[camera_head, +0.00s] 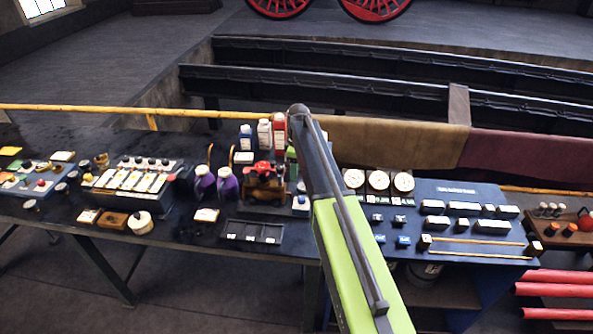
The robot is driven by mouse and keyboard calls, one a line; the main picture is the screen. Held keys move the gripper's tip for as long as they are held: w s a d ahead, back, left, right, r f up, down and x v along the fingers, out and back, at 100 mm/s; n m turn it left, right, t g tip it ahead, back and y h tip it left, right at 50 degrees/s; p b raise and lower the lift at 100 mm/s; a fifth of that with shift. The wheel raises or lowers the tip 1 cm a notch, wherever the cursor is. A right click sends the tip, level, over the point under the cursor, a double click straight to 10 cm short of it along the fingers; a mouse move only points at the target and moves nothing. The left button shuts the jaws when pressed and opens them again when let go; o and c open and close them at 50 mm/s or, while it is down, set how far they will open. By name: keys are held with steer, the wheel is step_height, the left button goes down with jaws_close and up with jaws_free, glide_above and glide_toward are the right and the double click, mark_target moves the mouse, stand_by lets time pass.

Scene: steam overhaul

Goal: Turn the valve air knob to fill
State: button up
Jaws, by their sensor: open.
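I cannot tell for certain which part is the valve air knob; no "fill" marking is readable at this size. A small brass and dark device with red parts on top (263,183) stands mid-bench, left of my arm. A white-topped panel with several small knobs (134,176) lies further left. A blue panel (455,191) on the right carries three round white gauges (378,181) and small blue parts. My green and dark arm reaches up across the middle of the view and hides part of the bench. My gripper's fingers do not show.
Two purple-bodied bottles (227,184), a dark tray (250,232) and a round white pot (140,222) stand on the bench. Several bottles (264,134) stand behind. A yellow rail (80,108) runs along the back. Red rods (555,290) lie at lower right.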

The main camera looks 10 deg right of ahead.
step_height(320, 180, up, 6)
steer(key=p, duration=0.5)
steer(key=shift+r+p, duration=0.15)
steer(key=shift+p, duration=0.2)
step_height(320, 180, up, 8)
steer(key=p, duration=0.7)
steer(key=shift+f+p, duration=0.2)
steer(key=shift+p, duration=0.1)
steer(key=shift+d+f, duration=0.1)
steer(key=shift+f, duration=0.05)
